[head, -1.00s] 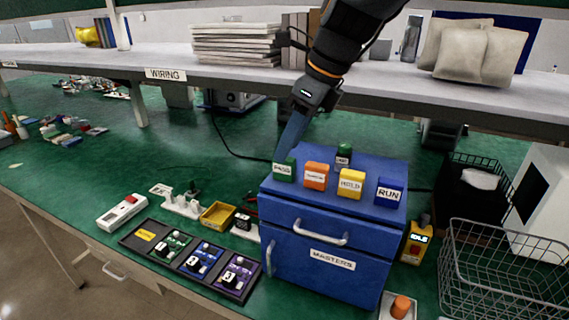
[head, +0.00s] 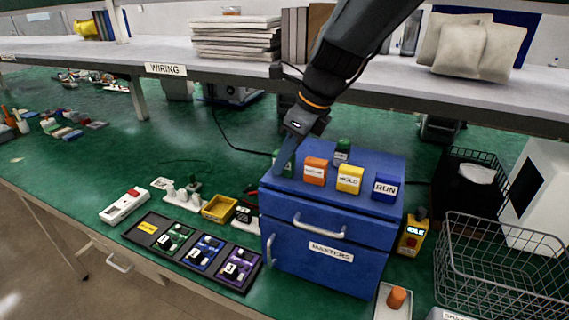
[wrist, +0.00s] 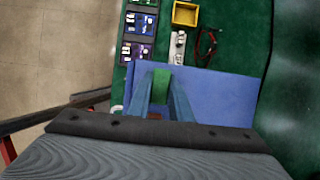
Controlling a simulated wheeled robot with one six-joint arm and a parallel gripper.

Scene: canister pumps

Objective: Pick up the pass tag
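The pass tag, a small green block, stands at the top left of the blue cabinet; in the head view its green side (head: 275,160) shows beside my fingers, which hide most of its label. In the wrist view the green block (wrist: 161,82) lies between my two fingers. My gripper (head: 284,170) points down at the tag, and it also shows in the wrist view (wrist: 160,95). The fingers are apart, one on each side of the tag. I cannot make out firm contact.
An orange tag (head: 315,171), a yellow tag (head: 349,179) and a blue RUN tag (head: 386,188) stand to the right on the cabinet (head: 310,225). A green-topped block (head: 342,148) stands behind. The grey shelf (head: 215,77) is close behind my arm.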

